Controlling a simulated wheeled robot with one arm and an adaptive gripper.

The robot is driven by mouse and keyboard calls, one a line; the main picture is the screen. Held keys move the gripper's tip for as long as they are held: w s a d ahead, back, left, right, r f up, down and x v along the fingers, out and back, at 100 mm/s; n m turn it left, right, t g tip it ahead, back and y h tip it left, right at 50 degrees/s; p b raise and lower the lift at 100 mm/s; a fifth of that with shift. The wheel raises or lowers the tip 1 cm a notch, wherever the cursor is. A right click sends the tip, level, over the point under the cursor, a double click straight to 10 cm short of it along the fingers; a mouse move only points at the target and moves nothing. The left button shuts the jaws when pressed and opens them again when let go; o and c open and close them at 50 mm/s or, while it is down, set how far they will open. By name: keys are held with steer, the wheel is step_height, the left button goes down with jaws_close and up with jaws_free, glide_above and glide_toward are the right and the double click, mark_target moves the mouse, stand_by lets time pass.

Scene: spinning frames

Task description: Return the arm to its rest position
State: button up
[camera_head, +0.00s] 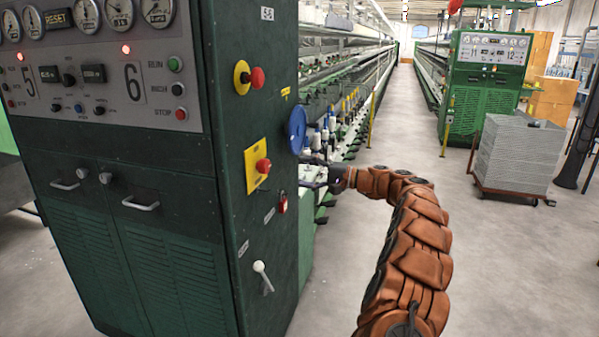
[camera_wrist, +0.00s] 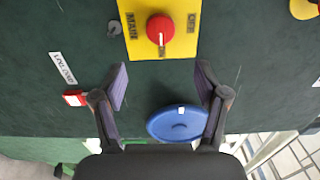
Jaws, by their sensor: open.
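My arm (camera_head: 415,240), in orange-brown covering, rises from the bottom of the head view and bends left to the side of the green cabinet (camera_head: 225,250). My gripper (camera_head: 322,174) is beside the cabinet, small and partly hard to make out there. In the wrist view my gripper (camera_wrist: 162,78) is open, its two fingers apart with nothing held. It faces the cabinet's side. A red rotary knob (camera_wrist: 160,29) on a yellow plate (camera_wrist: 178,50) sits beyond the fingertips, not touched. The knob (camera_head: 263,166) also shows in the head view, left of my gripper.
A blue disc (camera_head: 297,130) sticks out near my gripper. A red padlock (camera_head: 283,202), a red button (camera_head: 257,78) and a white-knobbed lever (camera_head: 262,275) are on the cabinet side. Spinning machinery runs behind. The aisle floor (camera_head: 395,130) is open; a loaded cart (camera_head: 517,155) stands right.

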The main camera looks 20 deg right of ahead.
stand_by(0.4)
steer(key=s+a+r+n+g+h, duration=0.1)
steer(key=s+a+n+g+h, duration=0.6)
steer(key=s+a, duration=1.8)
steer(key=s+d+f+g, duration=0.1)
steer(key=s+f+g, duration=0.15)
steer(key=s, duration=0.55)
steer(key=s+f+g, duration=0.2)
steer(key=s+f, duration=0.2)
steer(key=s, duration=0.5)
steer(key=s+d+f+h, duration=0.3)
steer(key=s+d, duration=0.4)
steer(key=s, duration=0.2)
steer(key=s+d+f+h, duration=0.4)
steer(key=s+d, duration=0.2)
steer(key=s, duration=0.3)
steer(key=shift+d+f+g+h, duration=0.2)
steer(key=shift+d+g+h, duration=0.1)
steer(key=shift+d+g, duration=0.15)
steer(key=shift+s+a, duration=0.1)
